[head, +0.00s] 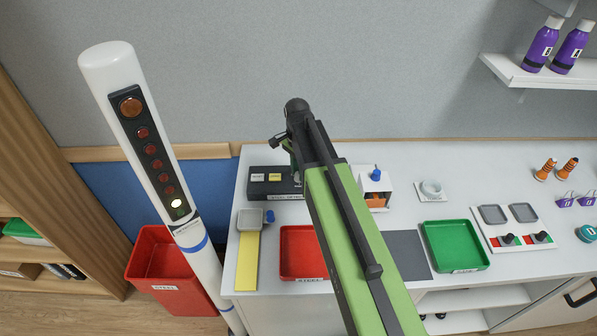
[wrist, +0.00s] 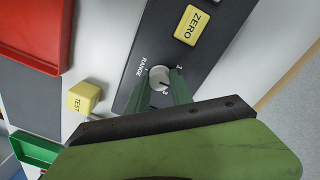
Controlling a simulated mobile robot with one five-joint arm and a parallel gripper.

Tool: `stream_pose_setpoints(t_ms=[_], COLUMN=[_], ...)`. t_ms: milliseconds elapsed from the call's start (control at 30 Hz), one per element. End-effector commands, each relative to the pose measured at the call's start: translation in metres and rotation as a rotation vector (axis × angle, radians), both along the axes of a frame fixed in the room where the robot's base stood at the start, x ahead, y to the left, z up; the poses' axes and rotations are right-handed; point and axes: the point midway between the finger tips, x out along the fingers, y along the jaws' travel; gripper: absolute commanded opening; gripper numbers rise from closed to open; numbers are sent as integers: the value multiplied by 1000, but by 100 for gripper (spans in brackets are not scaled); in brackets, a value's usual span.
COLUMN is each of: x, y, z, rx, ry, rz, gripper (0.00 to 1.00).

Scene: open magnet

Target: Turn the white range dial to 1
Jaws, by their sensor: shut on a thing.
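The white range dial (wrist: 157,74) sits on a dark panel (wrist: 205,50) in the wrist view, beside the printed word RANGE. Small position marks surround it; a 1 shows on its right. A dark pointer line on the dial appears to aim toward the lower right, near another numeral that I cannot read surely. My gripper (wrist: 160,82) has its green fingers on either side of the dial and is shut on it. In the head view the black panel box (head: 268,190) stands at the back left of the counter; my arm hides the dial there.
A yellow ZERO button (wrist: 191,25) is on the same panel, and a yellow TEST button (wrist: 83,97) is nearby. A red tray (head: 300,262) and a green tray (head: 455,246) lie on the counter. A white light column (head: 110,70) stands at left.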

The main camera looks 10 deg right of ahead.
Motion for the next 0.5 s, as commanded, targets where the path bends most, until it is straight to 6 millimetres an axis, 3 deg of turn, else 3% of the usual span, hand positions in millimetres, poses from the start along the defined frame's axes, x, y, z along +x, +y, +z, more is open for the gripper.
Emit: stream_pose_setpoints(t_ms=[500], x=[0], y=[1], z=[0], rx=[1], ry=[-1], rz=[385], gripper=[0])
